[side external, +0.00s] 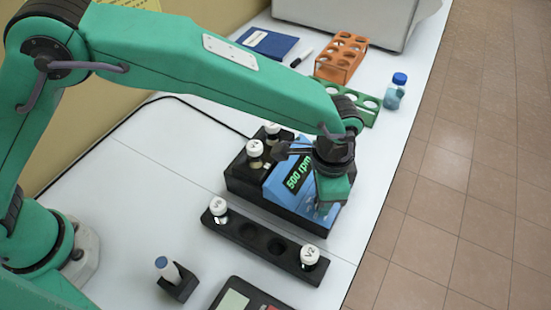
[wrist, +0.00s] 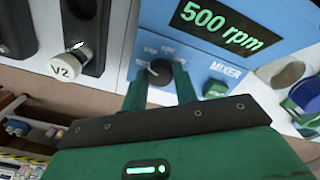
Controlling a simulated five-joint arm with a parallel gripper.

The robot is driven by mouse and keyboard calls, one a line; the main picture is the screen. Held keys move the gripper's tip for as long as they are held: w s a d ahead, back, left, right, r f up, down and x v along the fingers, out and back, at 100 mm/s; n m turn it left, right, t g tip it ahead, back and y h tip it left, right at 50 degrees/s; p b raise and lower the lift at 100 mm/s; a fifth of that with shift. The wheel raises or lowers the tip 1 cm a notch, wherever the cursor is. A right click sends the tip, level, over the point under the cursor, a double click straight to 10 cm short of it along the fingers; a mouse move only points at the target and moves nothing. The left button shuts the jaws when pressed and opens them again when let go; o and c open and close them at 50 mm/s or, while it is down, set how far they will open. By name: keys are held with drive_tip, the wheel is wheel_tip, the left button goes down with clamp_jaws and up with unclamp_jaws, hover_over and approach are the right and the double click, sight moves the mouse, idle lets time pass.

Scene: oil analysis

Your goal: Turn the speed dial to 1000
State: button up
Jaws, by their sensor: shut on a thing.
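The mixer is a blue and black box; in the side external view its blue face (side external: 282,190) and green "500 rpm" display (side external: 297,177) show. In the wrist view the display (wrist: 222,23) also reads 500 rpm, beside the word MIXER. The dark round speed dial (wrist: 160,72) is on the blue panel with small white markings around it, too blurred to read. My gripper (wrist: 160,82) is shut on the dial, one green finger on each side. In the side external view my gripper (side external: 327,205) is at the mixer's front right and hides the dial.
A black rack (side external: 262,240) with white-capped vials, including V2 (side external: 310,256), lies in front of the mixer. White-capped vials (side external: 255,150) stand at its left part. Behind are an orange rack (side external: 342,57), a green rack (side external: 364,108) and a blue-capped bottle (side external: 395,92).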

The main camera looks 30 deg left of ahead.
drive_tip(key=m, duration=0.4)
drive_tip(key=shift+m, duration=0.3)
idle(0.4)
drive_tip(key=o, duration=1)
drive_tip(key=shift+r, duration=0.1)
drive_tip(key=shift+r, duration=3.85)
